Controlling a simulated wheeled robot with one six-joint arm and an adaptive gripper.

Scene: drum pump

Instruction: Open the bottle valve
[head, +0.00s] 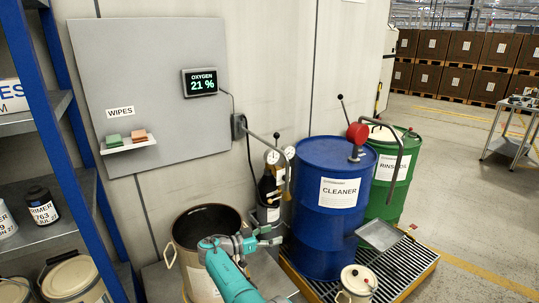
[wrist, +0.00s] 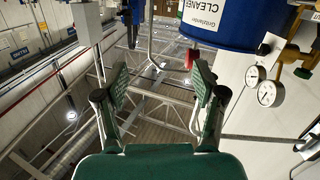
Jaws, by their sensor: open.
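The dark gas bottle (head: 265,190) stands against the wall, left of the blue drum. Two round white gauges (head: 272,157) sit at its top. Its valve cannot be made out clearly in the head view. The gauges (wrist: 268,93) and brass-coloured fittings (wrist: 290,52) show at the right, outside the fingers.
The blue CLEANER drum (head: 323,215) stands close right of the bottle, with a red pump head (head: 357,133) and bent pipe. An open bin (head: 190,240) is below my arm. A bent grey pipe (head: 265,143) reaches from the wall above the bottle. Blue shelving (head: 55,120) stands left.

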